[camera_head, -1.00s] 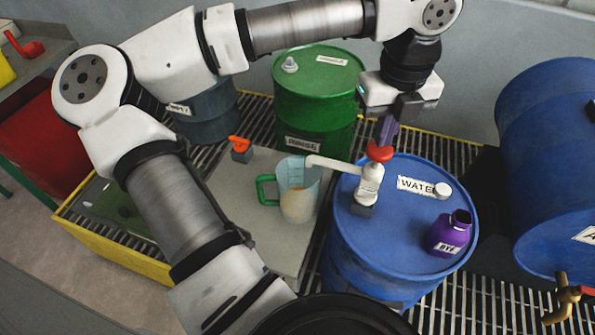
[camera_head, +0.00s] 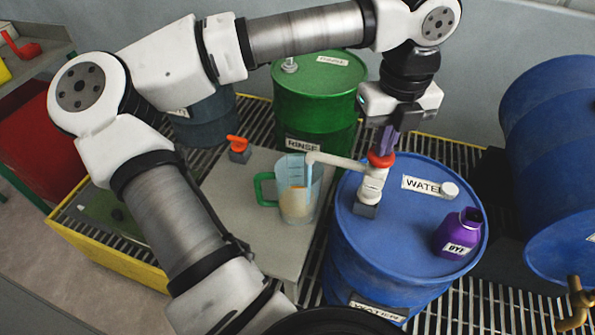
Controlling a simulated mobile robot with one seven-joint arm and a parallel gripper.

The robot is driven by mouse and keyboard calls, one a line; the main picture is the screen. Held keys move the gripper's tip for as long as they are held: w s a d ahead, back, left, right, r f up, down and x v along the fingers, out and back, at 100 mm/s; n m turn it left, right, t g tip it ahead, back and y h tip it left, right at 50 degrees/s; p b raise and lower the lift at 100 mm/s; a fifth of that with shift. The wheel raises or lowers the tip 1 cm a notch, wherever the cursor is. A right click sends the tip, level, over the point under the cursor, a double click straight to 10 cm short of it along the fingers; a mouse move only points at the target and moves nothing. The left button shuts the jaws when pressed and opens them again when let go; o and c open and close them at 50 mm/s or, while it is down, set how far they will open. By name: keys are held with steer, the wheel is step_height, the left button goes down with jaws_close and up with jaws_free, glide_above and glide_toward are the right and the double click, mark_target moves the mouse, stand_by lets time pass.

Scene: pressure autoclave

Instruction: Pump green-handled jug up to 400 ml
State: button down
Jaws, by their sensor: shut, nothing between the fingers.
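The green-handled jug (camera_head: 297,190) is a clear measuring jug standing on a grey slab. It holds pale liquid in its lower part; I cannot read the scale. The pump (camera_head: 370,190) with a red top (camera_head: 381,160) stands on the blue drum labelled WATER (camera_head: 420,222). Its white spout (camera_head: 335,160) reaches left over the jug's mouth. My gripper (camera_head: 384,148) is shut, pointing down, with its fingertips at the red top and nothing held. I cannot tell how firmly they touch.
A green RINSE drum (camera_head: 318,100) stands behind the jug. A purple DYE bottle (camera_head: 459,234) stands on the water drum's right side. A small orange-topped piece (camera_head: 239,147) is on the slab (camera_head: 228,195). Another blue drum (camera_head: 555,150) lies at the right.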

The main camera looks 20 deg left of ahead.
steer(key=shift+r+p, duration=1.3)
steer(key=shift+r, duration=0.95)
steer(key=shift+f, duration=0.15)
steer(key=shift+f+b, duration=2.25)
steer(key=shift+b, duration=0.05)
steer(key=shift+r, duration=0.2)
steer(key=shift+r+p, duration=1.4)
steer(key=shift+r, duration=0.8)
